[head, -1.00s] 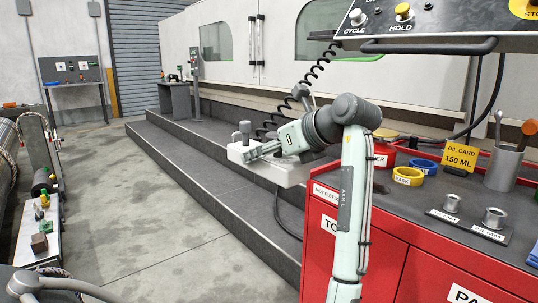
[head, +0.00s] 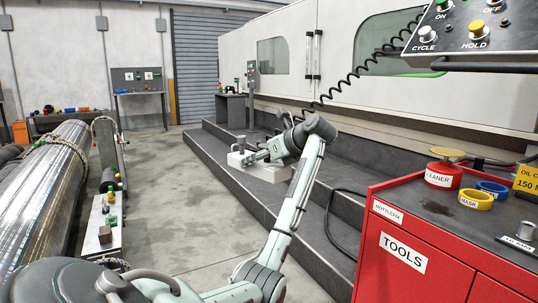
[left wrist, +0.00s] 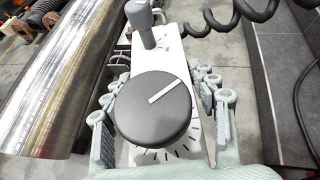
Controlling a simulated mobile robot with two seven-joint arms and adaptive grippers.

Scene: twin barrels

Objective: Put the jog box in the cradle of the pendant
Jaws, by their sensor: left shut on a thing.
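The jog box (head: 272,173) is white, with a joystick and a black dial. In the left wrist view the jog box (left wrist: 172,62) sits between the fingers, its dial (left wrist: 152,108) towards the camera. My left gripper (head: 262,154) is shut on it and holds it up in front of the grey steps. The fingers flank the box in the left wrist view (left wrist: 160,92). A coiled black cord (head: 345,82) runs from the box towards the pendant (head: 478,38), a grey panel with buttons at the upper right. I cannot make out its cradle. My right gripper is not in view.
A red tool cabinet (head: 440,250) stands at the right, with a red tin (head: 443,174) and tape rolls on top. Grey steps (head: 310,205) run along the white machine (head: 340,70). A large metal barrel (head: 45,190) lies at the left. Open floor (head: 190,200) lies between.

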